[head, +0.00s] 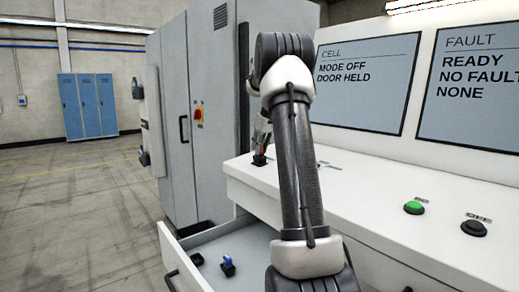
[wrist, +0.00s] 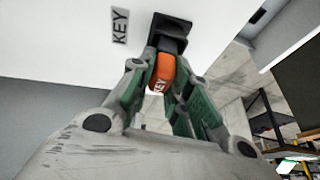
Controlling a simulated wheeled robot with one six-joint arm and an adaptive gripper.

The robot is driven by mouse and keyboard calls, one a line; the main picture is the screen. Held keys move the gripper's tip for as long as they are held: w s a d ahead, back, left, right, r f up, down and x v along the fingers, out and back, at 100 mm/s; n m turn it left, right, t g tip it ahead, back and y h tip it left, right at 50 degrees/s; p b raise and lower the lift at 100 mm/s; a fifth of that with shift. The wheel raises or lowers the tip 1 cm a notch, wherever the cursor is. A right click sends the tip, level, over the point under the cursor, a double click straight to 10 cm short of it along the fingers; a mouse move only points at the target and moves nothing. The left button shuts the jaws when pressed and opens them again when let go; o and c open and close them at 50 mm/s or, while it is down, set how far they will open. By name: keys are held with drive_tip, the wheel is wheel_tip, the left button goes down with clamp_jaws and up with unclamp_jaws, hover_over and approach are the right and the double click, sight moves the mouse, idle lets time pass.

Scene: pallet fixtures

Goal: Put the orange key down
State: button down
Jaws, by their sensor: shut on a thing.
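The orange key (wrist: 161,74), with lettering on its side, is between the fingers of my gripper (wrist: 157,66) in the wrist view. The fingers are shut on it. Its dark end meets a black block (wrist: 172,27) on the white console surface, beside a "KEY" label (wrist: 120,26). I cannot tell how deep the key sits in the block. In the head view my gripper (head: 263,138) is at the left end of the white console (head: 370,195), just above the small black block (head: 259,160). The key is not clear in that view.
An open drawer (head: 172,250) below the console holds a blue-topped black item (head: 228,266) and a small black item (head: 197,259). Green (head: 414,208) and black (head: 474,228) buttons are on the console at right. A grey cabinet (head: 185,115) stands behind left. Open floor lies left.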

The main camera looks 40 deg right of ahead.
drive_tip(key=shift+f, duration=0.35)
drive_tip(key=shift+f, duration=0.15)
drive_tip(key=shift+s+a+f, duration=0.1)
drive_tip(key=shift+s+f, duration=0.05)
drive_tip(key=shift+f, duration=0.3)
drive_tip(key=c, duration=1.3)
unclamp_jaws()
drive_tip(key=shift+f, duration=0.3)
